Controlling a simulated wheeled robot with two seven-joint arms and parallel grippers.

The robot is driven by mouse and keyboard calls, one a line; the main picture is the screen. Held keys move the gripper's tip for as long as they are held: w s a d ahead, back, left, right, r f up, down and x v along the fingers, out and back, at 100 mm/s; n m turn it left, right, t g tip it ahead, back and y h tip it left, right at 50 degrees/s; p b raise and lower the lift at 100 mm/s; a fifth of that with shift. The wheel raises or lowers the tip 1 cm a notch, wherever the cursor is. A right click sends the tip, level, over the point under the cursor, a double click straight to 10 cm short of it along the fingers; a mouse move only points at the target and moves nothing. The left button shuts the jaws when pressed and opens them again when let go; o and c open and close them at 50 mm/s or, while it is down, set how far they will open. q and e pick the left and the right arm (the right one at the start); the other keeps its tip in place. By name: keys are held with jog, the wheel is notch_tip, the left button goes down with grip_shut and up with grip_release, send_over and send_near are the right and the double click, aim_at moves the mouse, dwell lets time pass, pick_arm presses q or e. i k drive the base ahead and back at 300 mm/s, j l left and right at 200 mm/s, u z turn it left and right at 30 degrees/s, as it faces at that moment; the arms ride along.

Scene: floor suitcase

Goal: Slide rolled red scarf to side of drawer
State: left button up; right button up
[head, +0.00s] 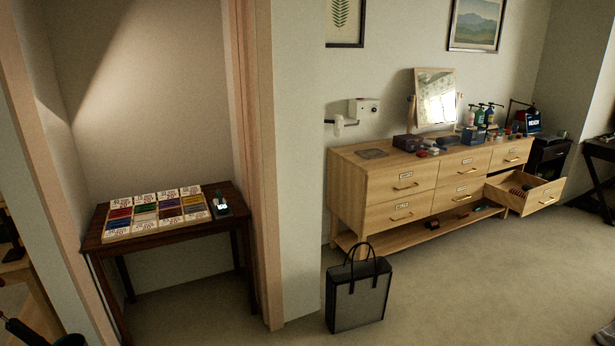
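A wooden dresser (375,190) stands against the back wall. Its lower right drawer (541,195) is pulled open. Dark, reddish-brown items lie inside the drawer, too small and dim to tell apart. I cannot make out a rolled red scarf among them. The other drawers, with labels and brass handles, are shut. Neither of my grippers can be made out in the head view.
A grey handbag (357,299) with black handles stands on the floor before the dresser. A dark table (178,224) with colourful boxes is left, behind a pinkish door frame (262,180). A mirror (436,99) and bottles stand on the dresser.

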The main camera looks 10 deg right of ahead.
aim_at(520, 193)
jog(key=i+z, duration=0.35)
jog(key=i, duration=0.2)
jog(key=i+j+z, duration=0.2)
jog(key=i+z, duration=0.15)
jog(key=i, duration=0.15)
jog(key=i+j+z, duration=0.3)
jog(key=i, duration=0.2)
jog(key=i+l+z, duration=0.25)
jog(key=i+z, duration=0.15)
jog(key=i, duration=0.15)
jog(key=i+z, duration=0.45)
jog(key=i+j+z, duration=0.1)
jog(key=i+z, duration=0.3)
jog(key=i, duration=0.25)
jog(key=i+z, duration=0.1)
jog(key=i, duration=1.55)
jog(key=i+l+u, duration=0.4)
jog(key=i, duration=0.45)
jog(key=i+l+u, duration=0.45)
jog(key=i+l, duration=0.35)
jog(key=i, duration=0.05)
